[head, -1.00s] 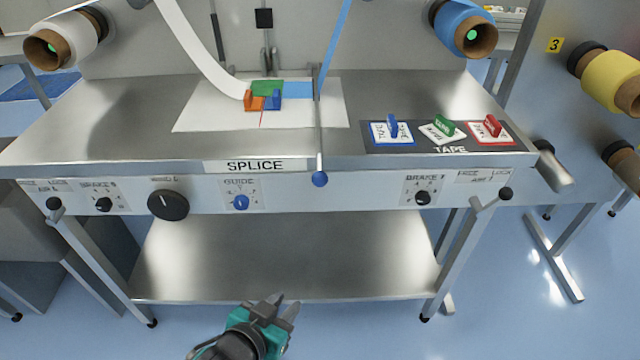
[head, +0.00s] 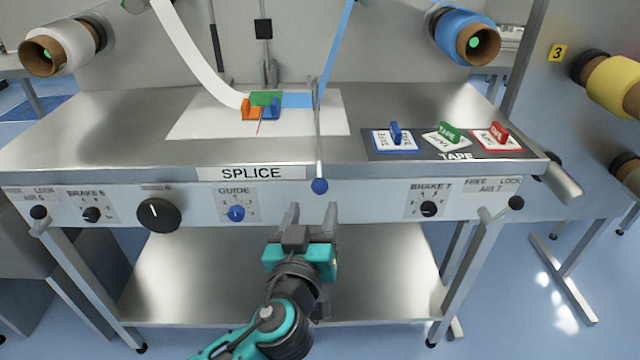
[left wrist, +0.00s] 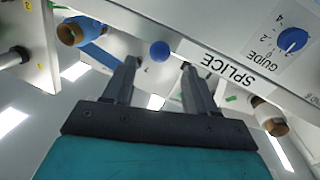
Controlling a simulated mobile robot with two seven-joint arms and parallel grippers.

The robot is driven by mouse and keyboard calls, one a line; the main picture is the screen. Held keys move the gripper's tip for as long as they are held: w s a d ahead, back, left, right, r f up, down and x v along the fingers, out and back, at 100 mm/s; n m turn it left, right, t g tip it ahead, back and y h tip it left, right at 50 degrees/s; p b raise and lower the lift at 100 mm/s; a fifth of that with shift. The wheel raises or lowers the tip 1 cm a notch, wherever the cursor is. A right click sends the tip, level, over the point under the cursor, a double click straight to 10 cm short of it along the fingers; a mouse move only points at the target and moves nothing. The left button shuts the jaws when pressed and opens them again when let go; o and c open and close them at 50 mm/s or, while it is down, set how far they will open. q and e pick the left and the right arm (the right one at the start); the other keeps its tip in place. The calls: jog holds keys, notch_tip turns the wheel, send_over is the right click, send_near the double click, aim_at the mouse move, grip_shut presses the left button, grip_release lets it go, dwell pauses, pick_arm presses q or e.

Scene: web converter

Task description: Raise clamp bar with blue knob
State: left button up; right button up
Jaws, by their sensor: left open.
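The clamp bar (head: 317,130) is a thin grey bar running across the splice table, lying over the right end of the blue web. Its round blue knob (head: 319,186) sits at the table's front edge, and the knob also shows in the left wrist view (left wrist: 160,51), above and between the fingers. My left gripper (head: 312,208) is open and empty, just below and slightly left of the knob in the head view, apart from it. In the left wrist view my left gripper (left wrist: 158,68) has its two fingers spread. My right gripper is not in view.
A blue GUIDE knob (head: 236,213) and a large black knob (head: 158,214) are on the front panel to the left. Tape tabs stand on a dark TAPE pad (head: 513,152) at the right. A lower shelf (head: 190,290) lies under the table.

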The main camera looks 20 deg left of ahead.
aim_at(318, 193)
pick_arm(q)
jog(key=w, duration=0.5)
jog(key=w+a, duration=0.1)
jog(key=w, duration=0.2)
grip_shut()
dwell(0.4)
